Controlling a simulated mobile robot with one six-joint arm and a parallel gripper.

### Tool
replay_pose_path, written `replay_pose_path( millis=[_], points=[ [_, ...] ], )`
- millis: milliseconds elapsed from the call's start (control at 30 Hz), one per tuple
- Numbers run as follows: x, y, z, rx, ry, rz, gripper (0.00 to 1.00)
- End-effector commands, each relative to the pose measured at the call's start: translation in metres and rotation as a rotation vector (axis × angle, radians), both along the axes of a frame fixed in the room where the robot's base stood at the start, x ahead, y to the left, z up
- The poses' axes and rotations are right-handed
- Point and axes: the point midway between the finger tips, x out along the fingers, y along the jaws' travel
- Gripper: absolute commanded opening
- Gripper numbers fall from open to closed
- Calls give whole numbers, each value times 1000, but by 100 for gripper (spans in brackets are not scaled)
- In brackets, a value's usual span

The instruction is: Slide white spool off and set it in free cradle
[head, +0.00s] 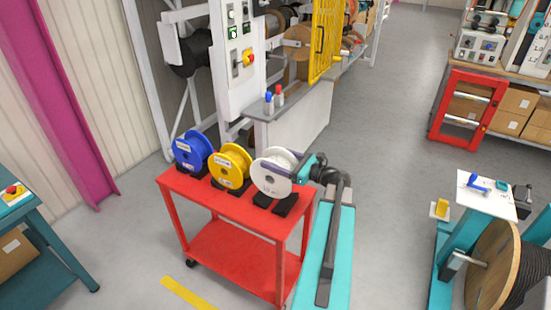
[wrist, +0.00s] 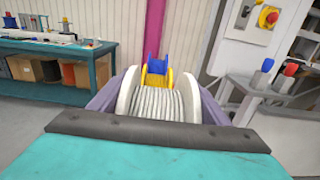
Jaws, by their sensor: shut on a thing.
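The white spool (head: 273,173) is at the right end of the red cart's top, over a black cradle (head: 274,203). I cannot tell whether it rests fully in that cradle. My gripper (head: 299,163) is shut on the white spool from the right side. In the wrist view, the white spool (wrist: 158,103) sits between the two purple-grey fingers, its wound white cable facing me. A yellow spool (head: 231,165) and a blue spool (head: 193,151) stand in line to its left, each in a black cradle. Both also show behind the white spool in the wrist view.
The red cart (head: 240,202) has an empty lower shelf. A grey ledge (head: 275,108) with a blue and a red marker-like item stands behind it. A teal bench (head: 40,225) is at the left.

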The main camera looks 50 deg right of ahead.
Motion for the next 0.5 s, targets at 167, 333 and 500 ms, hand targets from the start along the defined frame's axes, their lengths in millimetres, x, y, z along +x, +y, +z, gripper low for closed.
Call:
replay_pose_path(
  millis=[167,333,500],
  points=[
    [0,0,-10,0,-4,1,8],
    [0,0,-19,0,-4,1,8],
    [1,0,-28,0,-4,1,8]
  ],
)
